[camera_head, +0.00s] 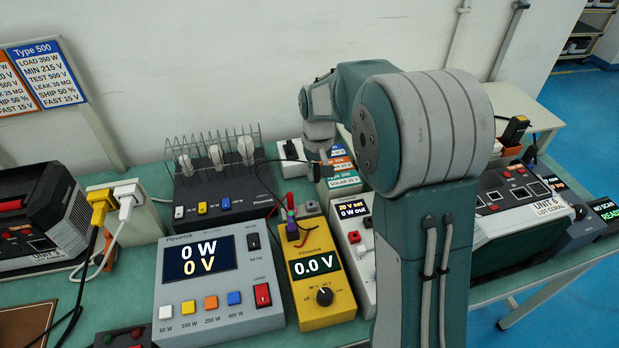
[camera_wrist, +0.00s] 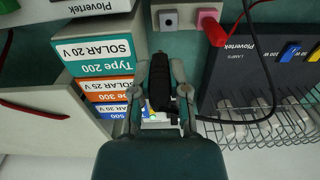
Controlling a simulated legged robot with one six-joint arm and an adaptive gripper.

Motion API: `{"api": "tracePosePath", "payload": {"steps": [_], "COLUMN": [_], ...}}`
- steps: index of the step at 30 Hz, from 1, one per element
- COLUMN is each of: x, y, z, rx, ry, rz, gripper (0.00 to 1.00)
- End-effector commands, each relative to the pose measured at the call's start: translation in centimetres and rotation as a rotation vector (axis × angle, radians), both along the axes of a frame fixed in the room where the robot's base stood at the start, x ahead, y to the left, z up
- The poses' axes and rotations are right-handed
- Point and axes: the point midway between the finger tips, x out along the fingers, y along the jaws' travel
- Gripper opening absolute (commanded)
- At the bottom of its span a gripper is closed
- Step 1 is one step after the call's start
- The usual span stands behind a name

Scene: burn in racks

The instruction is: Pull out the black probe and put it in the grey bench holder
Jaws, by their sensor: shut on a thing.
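My gripper (camera_wrist: 160,72) is shut on the black probe (camera_wrist: 160,88), which lies between its two fingers in the wrist view. A black cable loops from the probe to the right. The grey bench holder (camera_wrist: 168,19) stands beyond the fingertips, apart from the probe, with a dark hole showing in its face. In the head view the grey holder (camera_head: 310,208) is behind the yellow meter, and my gripper (camera_head: 321,163) is above and behind it. My arm covers part of the gripper there.
A pink holder (camera_wrist: 207,15) with a red probe (camera_wrist: 216,33) stands beside the grey one. The yellow meter (camera_head: 323,290) reads 0.0 V. The lamp box with its wire rack (camera_head: 215,190) stands left, and stacked Type labels (camera_head: 341,167) stand close to my gripper.

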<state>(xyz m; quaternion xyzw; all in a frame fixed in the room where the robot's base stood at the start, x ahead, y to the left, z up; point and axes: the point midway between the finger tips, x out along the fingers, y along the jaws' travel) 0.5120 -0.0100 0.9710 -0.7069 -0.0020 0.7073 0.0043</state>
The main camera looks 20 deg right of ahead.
Motion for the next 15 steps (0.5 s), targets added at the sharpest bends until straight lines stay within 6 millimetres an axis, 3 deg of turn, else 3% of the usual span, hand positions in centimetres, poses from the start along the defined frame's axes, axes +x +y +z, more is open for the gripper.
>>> {"api": "tracePosePath", "payload": {"steps": [9, 15], "x": [0.0, 0.0], "y": [1.5, 1.0], "z": [-0.4, -2.0], "rx": [-0.014, -0.010], "ry": [0.001, 0.002], "rz": [0.005, 0.003], "gripper": [0.00, 0.00]}}
